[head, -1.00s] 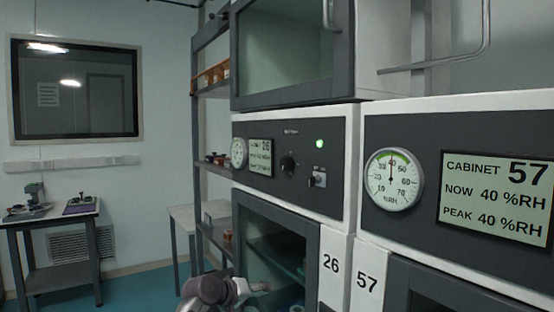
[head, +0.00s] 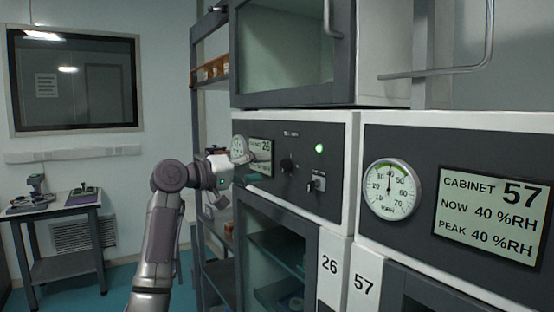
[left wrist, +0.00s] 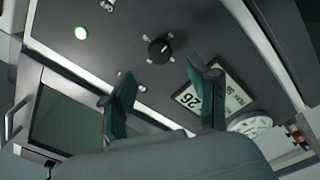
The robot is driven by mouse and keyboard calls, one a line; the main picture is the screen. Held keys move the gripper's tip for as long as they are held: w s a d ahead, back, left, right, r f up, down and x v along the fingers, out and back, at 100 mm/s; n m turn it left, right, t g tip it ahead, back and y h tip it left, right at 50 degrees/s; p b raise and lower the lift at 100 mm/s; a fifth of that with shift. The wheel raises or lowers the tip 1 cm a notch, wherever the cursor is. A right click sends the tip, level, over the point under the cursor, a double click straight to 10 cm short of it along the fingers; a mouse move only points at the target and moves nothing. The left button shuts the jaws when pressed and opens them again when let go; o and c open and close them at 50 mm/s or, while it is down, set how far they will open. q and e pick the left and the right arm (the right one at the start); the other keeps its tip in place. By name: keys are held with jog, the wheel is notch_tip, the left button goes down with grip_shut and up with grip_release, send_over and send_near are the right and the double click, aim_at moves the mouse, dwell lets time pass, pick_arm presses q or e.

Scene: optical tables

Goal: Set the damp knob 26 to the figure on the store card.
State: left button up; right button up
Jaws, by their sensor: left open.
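The damp knob of cabinet 26 (head: 287,166) is a small dark round knob on the dark panel, right of the display (head: 260,156) marked 26. In the left wrist view the knob (left wrist: 159,50) shows a pale pointer line and marks around it, too small to read. My left gripper (head: 243,170) is raised in front of the panel's left end, by the gauge and display. In the left wrist view its two fingers (left wrist: 165,95) stand apart and empty, with the knob beyond them and clear of them. No store card can be made out. My right gripper is out of view.
A green lamp (head: 319,148) glows above a key switch (head: 317,182) right of the knob. Cabinet 57 (head: 453,190) stands at the right, its display reading 40 %RH. A bar handle (head: 440,72) juts out above. A side table (head: 62,205) stands far left.

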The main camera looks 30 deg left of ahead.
aim_at(282, 165)
pick_arm(q)
jog(key=p+x, duration=0.1)
jog(key=x, duration=0.3)
jog(key=shift+w+d+r, duration=0.15)
jog(key=shift+w, duration=0.15)
jog(key=shift+w+d+p, duration=0.2)
jog(key=shift+w+p, duration=0.2)
jog(key=shift+w, duration=0.2)
grip_shut()
